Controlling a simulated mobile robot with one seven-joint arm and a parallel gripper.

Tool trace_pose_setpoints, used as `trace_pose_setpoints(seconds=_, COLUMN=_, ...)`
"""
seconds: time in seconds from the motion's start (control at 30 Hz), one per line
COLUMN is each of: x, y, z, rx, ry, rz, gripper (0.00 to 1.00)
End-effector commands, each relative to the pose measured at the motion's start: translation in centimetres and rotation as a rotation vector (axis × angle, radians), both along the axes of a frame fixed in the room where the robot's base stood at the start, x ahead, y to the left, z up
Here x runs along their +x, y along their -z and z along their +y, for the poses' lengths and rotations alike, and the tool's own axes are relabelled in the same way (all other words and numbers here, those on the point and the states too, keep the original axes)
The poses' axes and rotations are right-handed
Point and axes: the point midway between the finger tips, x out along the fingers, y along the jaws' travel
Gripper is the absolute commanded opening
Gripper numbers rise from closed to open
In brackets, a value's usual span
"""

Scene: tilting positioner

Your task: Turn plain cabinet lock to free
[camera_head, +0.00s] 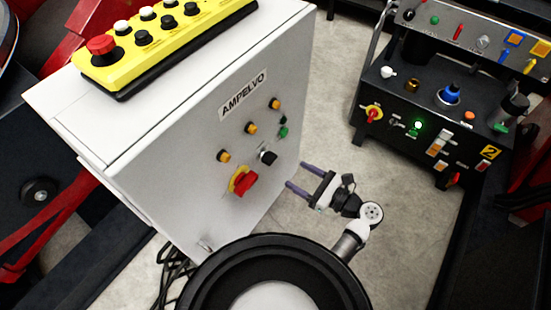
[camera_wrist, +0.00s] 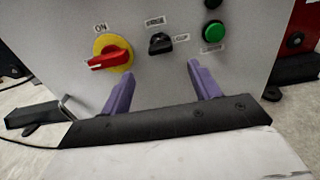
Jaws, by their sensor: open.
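The light grey cabinet marked AMPELVO (camera_head: 185,150) stands at the left in the head view. Its front carries a black selector knob (camera_head: 268,157), which also shows in the wrist view (camera_wrist: 160,43) with small blurred labels above and at its right. I cannot read its setting surely. A small metal handle (camera_head: 206,243) sits low on the front. My gripper (camera_head: 297,175) is open and empty, its purple fingers pointing at the front. In the wrist view the fingertips (camera_wrist: 161,70) lie below the black knob, one to each side, apart from it.
A red rotary switch on a yellow plate (camera_head: 242,181) sits left of the black knob, with a green button (camera_head: 284,131) to its right. A yellow button box (camera_head: 165,40) lies on top. A black control console (camera_head: 440,100) stands at the right, with open floor between.

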Motion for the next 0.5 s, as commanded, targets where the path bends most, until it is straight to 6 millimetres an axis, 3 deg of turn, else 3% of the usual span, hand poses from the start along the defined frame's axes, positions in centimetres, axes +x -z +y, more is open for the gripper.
trace_pose_setpoints(seconds=0.3, x=3.8, y=-0.1, z=5.5, rx=-0.001, ry=-0.004, rz=0.001, gripper=0.62)
trace_pose_setpoints(seconds=0.5, x=5.2, y=-0.1, z=7.2, rx=-0.001, ry=-0.001, rz=-0.001, gripper=0.62)
